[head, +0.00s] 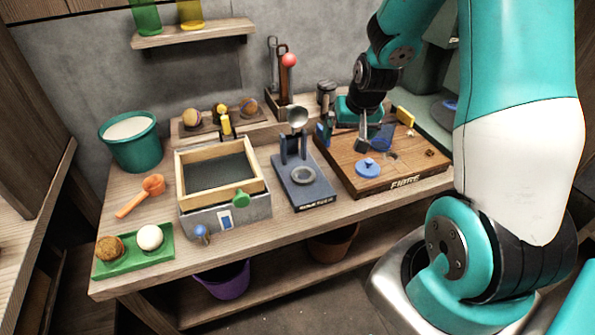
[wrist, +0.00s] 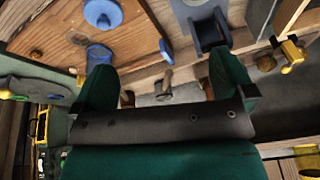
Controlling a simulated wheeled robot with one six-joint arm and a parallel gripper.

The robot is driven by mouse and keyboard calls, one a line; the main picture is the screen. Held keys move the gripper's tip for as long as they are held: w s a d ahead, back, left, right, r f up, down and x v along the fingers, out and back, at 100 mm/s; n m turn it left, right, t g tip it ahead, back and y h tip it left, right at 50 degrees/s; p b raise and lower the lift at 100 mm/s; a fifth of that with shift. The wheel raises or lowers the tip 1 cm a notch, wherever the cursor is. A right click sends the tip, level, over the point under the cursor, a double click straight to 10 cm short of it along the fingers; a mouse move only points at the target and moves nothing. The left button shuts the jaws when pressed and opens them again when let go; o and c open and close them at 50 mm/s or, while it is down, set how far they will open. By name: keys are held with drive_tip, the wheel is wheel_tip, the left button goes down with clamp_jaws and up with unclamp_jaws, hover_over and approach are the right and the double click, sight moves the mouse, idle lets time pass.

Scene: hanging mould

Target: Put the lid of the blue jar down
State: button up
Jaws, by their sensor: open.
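The blue lid (head: 368,168), a round disc with a knob, lies on the front part of the wooden board marked FIBRE (head: 345,163). It also shows at the top left of the wrist view (wrist: 103,13). The blue jar (head: 383,137), see-through, stands on the board behind and right of the lid, partly hidden by my arm. My gripper (head: 361,146) is above the board, behind the lid and left of the jar. In the wrist view its two green fingers (wrist: 165,85) are spread apart, with nothing held between them. The lid is apart from the fingers.
Left of the board is a dark blue stand with a ring (head: 303,176). Further left are a wooden-framed tray (head: 256,186), an orange scoop (head: 141,197), a teal bucket (head: 135,157) and a green tray (head: 165,255) with two balls. A wall shelf (head: 190,36) hangs above.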

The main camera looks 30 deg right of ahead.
drive_tip(key=s+a+r+n+y, duration=0.2)
drive_tip(key=a+r, duration=0.2)
drive_tip(key=a, duration=0.4)
drive_tip(key=s+a+r+n+y, duration=0.1)
drive_tip(key=a+r+n, duration=0.25)
drive_tip(key=a, duration=0.55)
drive_tip(key=s+a+r+n+g+y, duration=0.1)
drive_tip(key=s+a+r+n+g, duration=0.1)
drive_tip(key=s+a, duration=0.4)
drive_tip(key=s+a+r+n+g+y, duration=0.1)
drive_tip(key=s+a+r+n, duration=0.4)
drive_tip(key=s, duration=0.5)
drive_tip(key=shift+s+a+r+g, duration=0.2)
drive_tip(key=shift+a+g, duration=0.2)
drive_tip(key=shift+a, duration=0.5)
drive_tip(key=shift+w, duration=0.1)
